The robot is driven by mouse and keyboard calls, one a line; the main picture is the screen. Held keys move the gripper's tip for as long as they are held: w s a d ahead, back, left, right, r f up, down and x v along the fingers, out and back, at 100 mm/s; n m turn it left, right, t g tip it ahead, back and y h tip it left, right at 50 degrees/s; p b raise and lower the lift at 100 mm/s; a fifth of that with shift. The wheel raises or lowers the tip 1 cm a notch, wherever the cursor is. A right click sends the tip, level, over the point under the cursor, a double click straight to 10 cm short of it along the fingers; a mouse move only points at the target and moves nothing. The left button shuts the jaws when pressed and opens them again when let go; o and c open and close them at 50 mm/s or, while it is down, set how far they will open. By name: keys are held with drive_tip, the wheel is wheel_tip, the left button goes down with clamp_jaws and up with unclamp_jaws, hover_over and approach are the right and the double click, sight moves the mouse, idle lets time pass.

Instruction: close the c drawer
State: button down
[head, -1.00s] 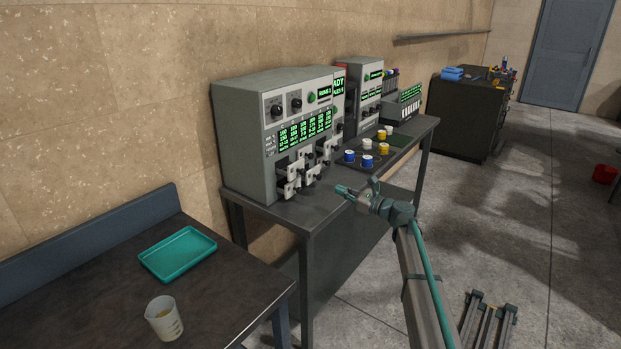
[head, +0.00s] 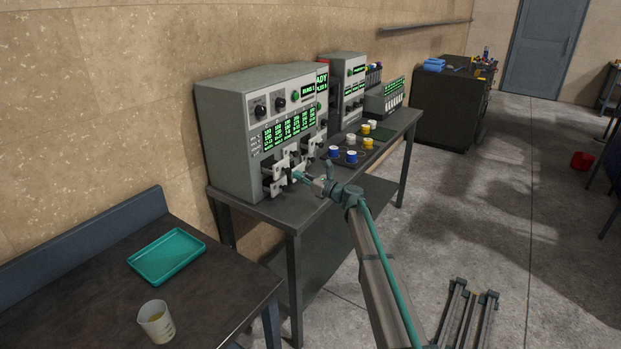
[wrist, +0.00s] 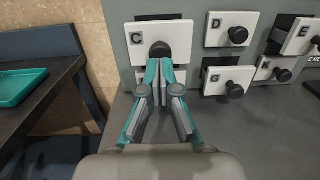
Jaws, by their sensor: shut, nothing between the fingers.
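The C drawer (wrist: 140,38) shows in the wrist view, with a white front, a letter C and a round dark knob. Its front stands out from the grey machine face, with a dark gap above it, so it looks partly open. My gripper (wrist: 160,62) is shut and empty, its fingertips at the knob just below the middle of the drawer front; whether they touch I cannot tell. In the head view my gripper (head: 299,176) is at the lower drawers of the grey press machine (head: 228,140), and the tips hide part of them.
The D drawer (wrist: 223,29), G drawer (wrist: 217,81) and E drawer (wrist: 294,35) are close on the right. A teal tray (head: 140,268) and a beaker (head: 156,322) are on the left table.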

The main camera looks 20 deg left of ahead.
sight(285, 170)
drive_tip(key=shift+x, duration=0.95)
drive_tip(key=b+x, duration=0.1)
drive_tip(key=x, duration=0.5)
drive_tip(key=shift+w+a+f, duration=0.2)
drive_tip(key=shift+a, duration=0.15)
drive_tip(key=shift+r, duration=0.15)
drive_tip(key=shift+d, duration=0.1)
